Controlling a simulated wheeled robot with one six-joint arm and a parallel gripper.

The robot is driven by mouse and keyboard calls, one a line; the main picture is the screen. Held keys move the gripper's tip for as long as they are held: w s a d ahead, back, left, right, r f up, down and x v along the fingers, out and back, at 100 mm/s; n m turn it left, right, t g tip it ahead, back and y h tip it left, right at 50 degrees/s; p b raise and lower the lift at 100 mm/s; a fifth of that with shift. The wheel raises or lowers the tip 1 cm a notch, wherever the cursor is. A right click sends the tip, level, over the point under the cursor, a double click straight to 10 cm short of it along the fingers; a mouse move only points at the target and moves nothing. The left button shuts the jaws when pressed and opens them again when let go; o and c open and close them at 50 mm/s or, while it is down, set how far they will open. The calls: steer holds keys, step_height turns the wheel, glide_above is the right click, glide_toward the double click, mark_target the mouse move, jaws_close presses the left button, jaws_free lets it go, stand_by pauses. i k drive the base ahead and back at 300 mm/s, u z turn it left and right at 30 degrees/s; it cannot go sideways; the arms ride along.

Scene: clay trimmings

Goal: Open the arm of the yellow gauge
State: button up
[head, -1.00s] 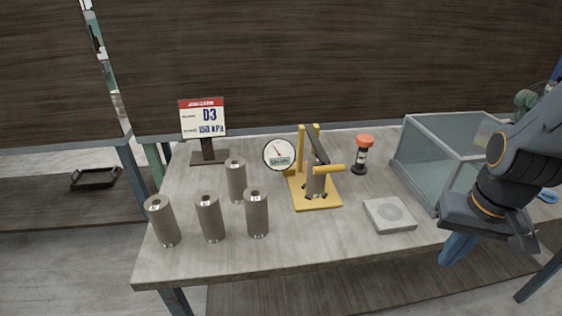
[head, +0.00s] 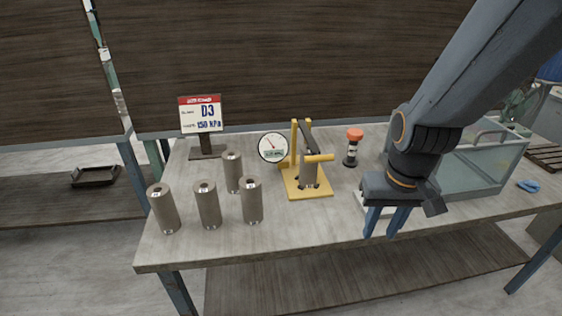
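The yellow gauge (head: 292,186) stands near the middle of the table, with a round white dial (head: 272,147) on its left. Its arm (head: 308,137) is a dark bar sloping down toward the front, with a yellow handle (head: 319,158) pointing right. The arm lies over a grey cylinder (head: 309,176) standing on the gauge's base; the handle partly hides it. My gripper (head: 381,232) is to the right of the gauge and nearer the front, pointing down, apart from it. Its two blue fingers are spread with a gap and nothing between them.
Several grey cylinders (head: 208,205) stand at the left of the table (head: 270,235). A sign (head: 201,115) reading D3, 150 kPa stands behind them. An orange-topped timer (head: 353,148) is right of the gauge. A glass box (head: 478,170) and a mostly hidden pale block (head: 362,203) are behind my gripper.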

mark_target(316, 157)
steer(key=u, duration=0.25)
steer(key=k, duration=0.35)
steer(key=z, duration=0.95)
